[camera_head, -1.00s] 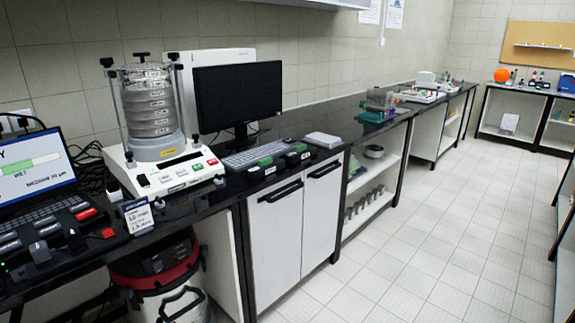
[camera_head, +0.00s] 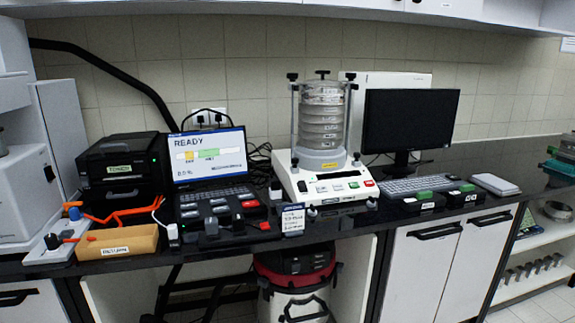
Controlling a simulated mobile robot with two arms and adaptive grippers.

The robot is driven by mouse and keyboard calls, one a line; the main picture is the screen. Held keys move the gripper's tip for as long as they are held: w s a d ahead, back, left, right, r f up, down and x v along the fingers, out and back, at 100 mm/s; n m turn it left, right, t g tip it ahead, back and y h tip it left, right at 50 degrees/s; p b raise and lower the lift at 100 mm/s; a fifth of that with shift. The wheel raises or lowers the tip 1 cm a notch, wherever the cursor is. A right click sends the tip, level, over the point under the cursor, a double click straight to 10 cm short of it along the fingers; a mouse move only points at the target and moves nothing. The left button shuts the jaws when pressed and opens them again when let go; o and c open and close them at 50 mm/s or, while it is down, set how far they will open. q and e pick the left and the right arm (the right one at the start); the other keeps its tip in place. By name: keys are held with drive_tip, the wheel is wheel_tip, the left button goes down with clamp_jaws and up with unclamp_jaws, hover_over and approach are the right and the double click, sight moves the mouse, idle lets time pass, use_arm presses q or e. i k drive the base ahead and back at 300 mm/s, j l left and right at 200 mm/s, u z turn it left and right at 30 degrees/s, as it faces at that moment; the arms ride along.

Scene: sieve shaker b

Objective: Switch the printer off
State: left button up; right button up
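A black box-shaped machine that looks like the printer (camera_head: 117,148) stands on the dark counter at the left, beside the laptop. A small green label with lettering too small to read surely sits on its front. No power switch on it can be made out, and its lower part is partly hidden behind orange items. Neither of my grippers is in view.
The laptop (camera_head: 208,158) shows "READY". A control panel (camera_head: 215,207), sieve shaker (camera_head: 321,177), monitor (camera_head: 410,121) and keyboard (camera_head: 413,184) stand to the right. A wooden block (camera_head: 117,242) and orange cable (camera_head: 130,213) lie before the printer. A vacuum (camera_head: 296,285) stands below.

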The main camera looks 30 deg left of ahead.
sight(84, 181)
drive_tip(key=u, duration=1.9)
